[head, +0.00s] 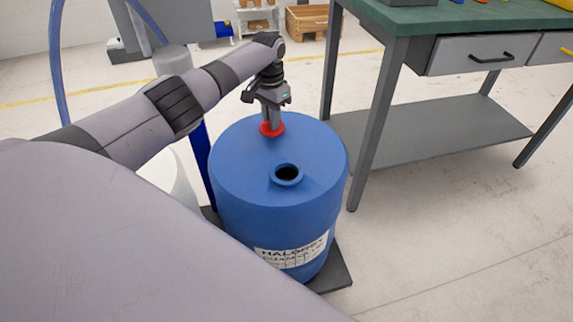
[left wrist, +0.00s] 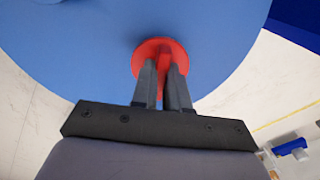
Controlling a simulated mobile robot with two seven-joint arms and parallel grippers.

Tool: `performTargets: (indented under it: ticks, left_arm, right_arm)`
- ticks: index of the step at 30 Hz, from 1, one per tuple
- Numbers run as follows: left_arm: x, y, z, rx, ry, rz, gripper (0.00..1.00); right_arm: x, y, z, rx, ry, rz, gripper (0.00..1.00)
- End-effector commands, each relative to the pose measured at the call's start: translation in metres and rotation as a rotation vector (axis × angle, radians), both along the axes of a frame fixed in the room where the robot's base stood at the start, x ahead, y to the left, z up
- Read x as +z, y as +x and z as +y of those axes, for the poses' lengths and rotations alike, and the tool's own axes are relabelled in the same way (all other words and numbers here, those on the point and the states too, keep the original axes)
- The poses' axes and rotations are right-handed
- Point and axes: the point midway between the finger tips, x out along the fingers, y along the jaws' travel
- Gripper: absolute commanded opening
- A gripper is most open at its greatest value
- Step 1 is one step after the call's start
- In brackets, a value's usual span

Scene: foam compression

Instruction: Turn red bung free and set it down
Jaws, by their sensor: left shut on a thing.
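A blue drum (head: 240,165) stands upright on a dark base plate. The red bung (head: 272,130) sits on the far part of the drum's top. My left gripper (head: 271,121) points down at it from above, its fingers shut on the bung. In the left wrist view the red bung (left wrist: 160,46) shows as a disc with a raised grip between the two fingers of my left gripper (left wrist: 163,70). Whether the bung is seated or lifted slightly is hard to tell. My right gripper is in neither view.
An open hole with a raised collar (head: 286,174) is in the near part of the drum top. A workbench (head: 450,18) with drawers and a lower shelf stands at the right. A wooden crate (head: 306,20) is at the back. Floor at the right front is clear.

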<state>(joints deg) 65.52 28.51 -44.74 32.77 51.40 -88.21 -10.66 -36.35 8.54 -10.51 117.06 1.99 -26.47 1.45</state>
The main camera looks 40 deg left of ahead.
Motion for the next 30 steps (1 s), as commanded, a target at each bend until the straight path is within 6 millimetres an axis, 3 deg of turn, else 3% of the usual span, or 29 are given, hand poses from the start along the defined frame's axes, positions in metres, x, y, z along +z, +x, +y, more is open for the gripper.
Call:
performTargets:
  ticks: [9, 10, 12, 13, 30]
  left_arm:
    - [-0.0072, 0.0002, -0.0002, -0.001, 0.0, 0.0, 0.0]
    - [-0.0071, 0.0002, -0.0002, -0.001, 0.0, -0.001, 0.17]
    - [-0.0065, 0.0002, -0.0001, -0.001, 0.0, -0.001, 0.4]
    - [-0.0066, 0.0001, -0.0001, -0.001, 0.0, 0.0, 0.44]
    - [-0.0061, -0.0001, 0.0001, 0.0, 0.0, 0.0, 0.44]
  right_arm:
    - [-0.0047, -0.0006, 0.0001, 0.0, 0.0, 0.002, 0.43]
    - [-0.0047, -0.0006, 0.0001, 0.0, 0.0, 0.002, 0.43]
    - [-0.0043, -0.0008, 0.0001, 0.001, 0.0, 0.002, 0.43]
    - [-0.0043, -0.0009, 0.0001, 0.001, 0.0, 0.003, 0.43]
    - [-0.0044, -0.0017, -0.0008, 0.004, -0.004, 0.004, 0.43]
